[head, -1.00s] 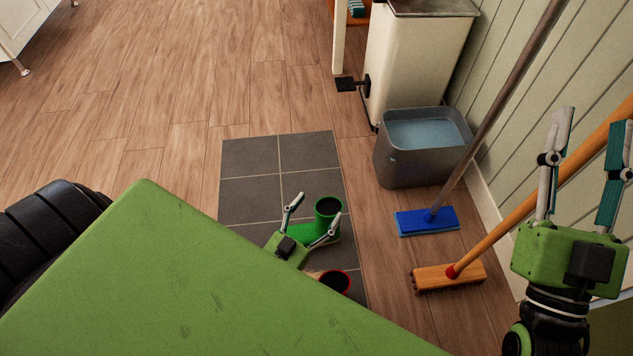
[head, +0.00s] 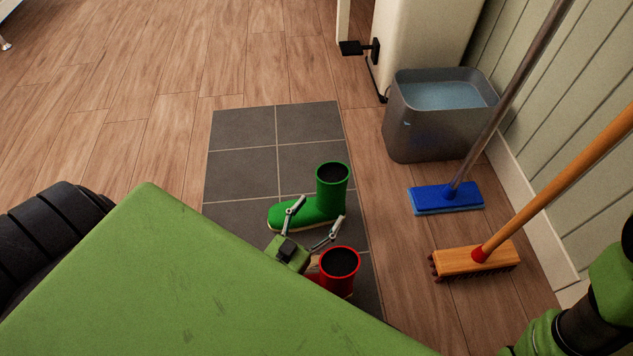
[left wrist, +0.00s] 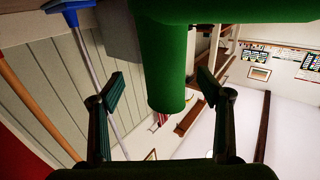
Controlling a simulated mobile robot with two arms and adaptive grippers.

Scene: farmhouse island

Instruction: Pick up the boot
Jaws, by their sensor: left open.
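A green boot (head: 332,190) stands upright on the dark tiled mat, its toe pointing left. A red boot (head: 341,270) stands nearer to me, partly hidden by my left gripper and my green body. My left gripper (head: 319,213) is open, its fingers spread toward the green boot and overlapping its lower part in the head view. In the left wrist view the green boot (left wrist: 166,80) shows between the two open fingers, with gaps on both sides; I see no grip on it. My right gripper is out of view; only part of its arm shows.
The boots' mat (head: 240,130) lies on a wooden floor, clear to the left. To the right are a grey bucket of water (head: 410,135), a blue mop (head: 440,198) and a wooden broom (head: 455,262). A cream bin (head: 420,40) stands behind the bucket.

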